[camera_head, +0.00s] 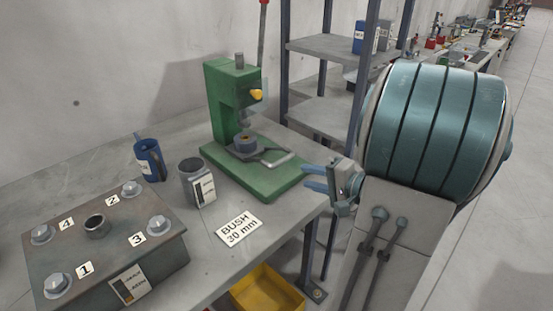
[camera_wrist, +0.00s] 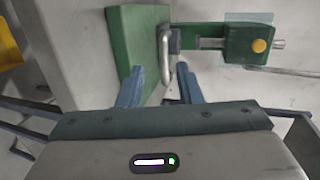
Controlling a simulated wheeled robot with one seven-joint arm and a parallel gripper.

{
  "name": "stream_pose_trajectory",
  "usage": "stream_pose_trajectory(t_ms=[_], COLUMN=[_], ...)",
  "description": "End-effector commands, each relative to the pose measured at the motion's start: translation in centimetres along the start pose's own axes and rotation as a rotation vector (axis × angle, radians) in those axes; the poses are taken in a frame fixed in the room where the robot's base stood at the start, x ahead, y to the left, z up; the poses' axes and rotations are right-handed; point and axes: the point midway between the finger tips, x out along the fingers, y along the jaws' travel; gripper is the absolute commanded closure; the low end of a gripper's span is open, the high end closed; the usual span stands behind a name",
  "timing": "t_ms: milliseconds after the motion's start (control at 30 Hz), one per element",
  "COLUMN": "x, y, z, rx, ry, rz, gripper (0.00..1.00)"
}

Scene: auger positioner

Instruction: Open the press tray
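The green press (camera_head: 225,100) stands on the bench. Its tray (camera_head: 258,155) sits on the press base, with a grey bar handle (camera_head: 280,160) at its right, toward my arm. The handle also shows in the wrist view as a pale loop (camera_wrist: 165,55). My gripper (camera_head: 306,176) has blue fingers spread apart, with nothing between their tips in the head view. It is just right of the handle, beside the bench edge. In the wrist view, the handle's near end lies ahead of the gap between the fingers (camera_wrist: 160,80). I cannot tell whether they touch.
A bolted block (camera_head: 105,250) is at front left. A yellow bin (camera_head: 267,290) is below the bench edge. A shelf rack (camera_head: 325,50) stands behind.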

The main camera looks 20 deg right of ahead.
Motion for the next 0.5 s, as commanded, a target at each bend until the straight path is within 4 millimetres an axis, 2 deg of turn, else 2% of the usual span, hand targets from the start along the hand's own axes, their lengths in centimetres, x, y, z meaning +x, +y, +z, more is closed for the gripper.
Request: stream_pose_trajectory(t_ms=[33, 100, 233, 367, 500], x=[-0.5, -1.0, -0.6, 1.3, 4.3], y=[0.3, 0.4, 0.3, 0.1, -0.1], z=[-1.2, -2.2, -2.9, -3.0, -3.2], rx=[0.007, 0.01, 0.01, 0.009, 0.01], ry=[0.041, 0.078, 0.102, 0.099, 0.096], rz=[-0.022, -0.044, -0.059, -0.058, -0.057], gripper=[0.68, 0.68, 0.68, 0.68, 0.68])
